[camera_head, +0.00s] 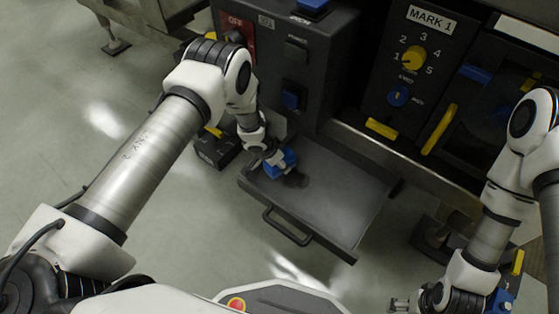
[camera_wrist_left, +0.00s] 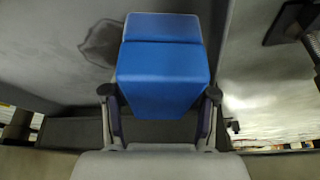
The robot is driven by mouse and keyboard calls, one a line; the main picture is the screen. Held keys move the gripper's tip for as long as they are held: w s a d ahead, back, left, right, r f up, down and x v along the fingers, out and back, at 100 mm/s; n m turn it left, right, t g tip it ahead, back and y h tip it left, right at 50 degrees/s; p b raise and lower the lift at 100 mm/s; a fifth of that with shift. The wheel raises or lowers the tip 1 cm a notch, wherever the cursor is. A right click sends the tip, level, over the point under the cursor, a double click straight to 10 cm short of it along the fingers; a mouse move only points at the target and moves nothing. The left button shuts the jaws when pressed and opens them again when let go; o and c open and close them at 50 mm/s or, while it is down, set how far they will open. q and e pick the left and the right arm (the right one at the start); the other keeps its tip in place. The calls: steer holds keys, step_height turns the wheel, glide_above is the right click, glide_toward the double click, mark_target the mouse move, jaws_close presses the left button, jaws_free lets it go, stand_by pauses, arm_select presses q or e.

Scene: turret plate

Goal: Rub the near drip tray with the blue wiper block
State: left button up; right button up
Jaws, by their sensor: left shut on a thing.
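The near drip tray (camera_head: 340,205) is a grey, shallow tray with a dark bar handle, jutting out from the machine front in the head view. A dark stain (camera_head: 296,180) lies on its floor toward the left; the stain (camera_wrist_left: 101,43) also shows in the left wrist view. My left gripper (camera_head: 275,163) is shut on the blue wiper block (camera_head: 288,161), over the tray's left part beside the stain. In the left wrist view the block (camera_wrist_left: 160,75) sits between both fingers. Contact with the tray floor is unclear. My right gripper (camera_head: 400,304) is at the bottom right, away from the tray.
The dark machine front (camera_head: 290,50) stands behind the tray. A black box (camera_head: 216,150) stands left of the tray. The floor (camera_head: 200,230) in front is clear.

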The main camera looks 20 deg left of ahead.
arm_select(q)
steer(key=shift+f+b, duration=0.75)
steer(key=shift+f, duration=0.25)
stand_by(0.5)
